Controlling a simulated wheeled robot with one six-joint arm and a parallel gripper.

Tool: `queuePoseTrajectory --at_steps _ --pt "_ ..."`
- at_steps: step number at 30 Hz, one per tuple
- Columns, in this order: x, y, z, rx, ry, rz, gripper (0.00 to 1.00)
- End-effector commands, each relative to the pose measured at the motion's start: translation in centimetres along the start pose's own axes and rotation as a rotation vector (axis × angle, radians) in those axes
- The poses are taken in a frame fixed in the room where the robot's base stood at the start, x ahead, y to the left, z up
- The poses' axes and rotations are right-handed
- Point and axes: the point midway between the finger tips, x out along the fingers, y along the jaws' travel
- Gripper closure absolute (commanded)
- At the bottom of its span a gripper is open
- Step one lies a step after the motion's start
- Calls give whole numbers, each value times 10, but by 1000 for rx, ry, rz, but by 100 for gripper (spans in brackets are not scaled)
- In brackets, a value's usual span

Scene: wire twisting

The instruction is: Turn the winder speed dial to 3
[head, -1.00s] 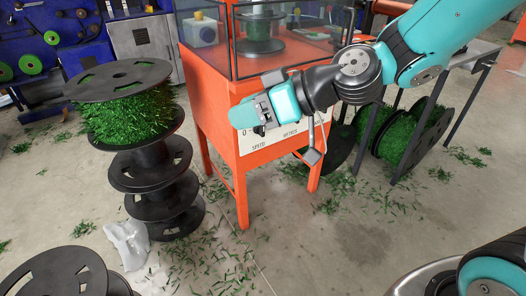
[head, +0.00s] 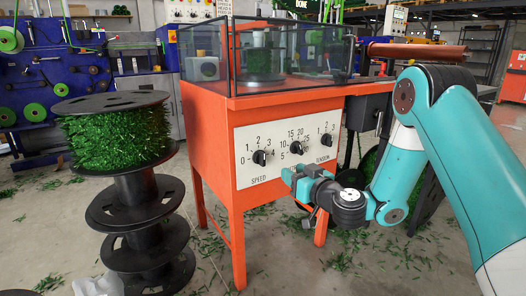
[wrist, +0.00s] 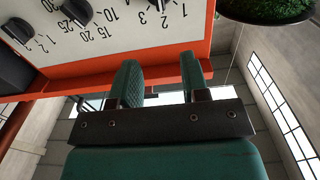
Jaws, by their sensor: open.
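The speed dial (head: 260,158) is a black knob at the left of the white panel (head: 288,128) on the orange winder, with 0, 1, 2 and 3 printed around it. Its setting is too small to read surely. In the wrist view the panel is upside down and the speed dial (wrist: 137,6) is cut by the top edge. My gripper (head: 288,177) is in front of the panel, below and right of the speed dial and apart from it. In the wrist view my gripper (wrist: 161,75) shows two green fingers apart with nothing between them.
The middle dial (head: 296,147) and the tension dial (head: 326,140) sit to the right on the same panel. A glass case (head: 290,55) tops the winder. A stack of black spools (head: 135,195) with green wire stands at the left. Green clippings litter the floor.

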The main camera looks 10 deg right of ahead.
Motion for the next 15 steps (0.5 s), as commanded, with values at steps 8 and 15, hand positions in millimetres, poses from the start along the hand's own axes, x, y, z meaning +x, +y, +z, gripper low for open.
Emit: queuePoseTrajectory --at_steps 8,15 --pt "24 0 -9 2 -2 -3 58" --pt "38 -2 -8 2 -3 -4 58"
